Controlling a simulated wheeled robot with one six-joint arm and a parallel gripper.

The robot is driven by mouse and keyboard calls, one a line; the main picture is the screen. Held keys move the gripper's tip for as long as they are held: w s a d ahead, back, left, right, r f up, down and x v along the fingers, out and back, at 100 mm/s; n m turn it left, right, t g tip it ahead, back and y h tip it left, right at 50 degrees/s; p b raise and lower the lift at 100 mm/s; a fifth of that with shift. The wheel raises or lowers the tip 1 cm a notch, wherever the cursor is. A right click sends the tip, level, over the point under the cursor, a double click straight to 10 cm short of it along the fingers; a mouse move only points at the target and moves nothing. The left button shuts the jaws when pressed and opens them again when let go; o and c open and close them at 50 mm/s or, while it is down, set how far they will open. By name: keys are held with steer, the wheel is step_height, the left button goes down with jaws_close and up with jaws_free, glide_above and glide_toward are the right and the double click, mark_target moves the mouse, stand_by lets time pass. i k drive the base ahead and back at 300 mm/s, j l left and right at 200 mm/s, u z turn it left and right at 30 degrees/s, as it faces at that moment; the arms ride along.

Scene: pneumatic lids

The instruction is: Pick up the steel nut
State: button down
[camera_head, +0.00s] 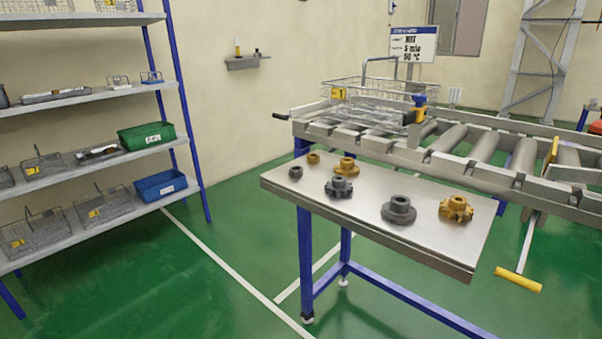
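A small dark grey ring-shaped part (295,172), which looks like the steel nut, lies near the left end of the steel-topped table (440,244). A similar small brass-coloured nut (313,158) lies just behind it to the right, apart from it. My gripper does not show in this view.
The table also holds a brass flanged part (346,167), a dark lobed part (339,187), a dark flanged part (399,211) and a brass lobed part (456,210). A roller conveyor (470,160) with a wire basket (372,92) stands behind. Shelves (90,155) stand left; green floor between is clear.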

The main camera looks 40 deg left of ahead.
mark_target(295, 171)
steer(key=i+j+u, duration=0.1)
steer(key=u, duration=0.3)
steer(key=i+u, duration=0.55)
steer(key=u, duration=0.25)
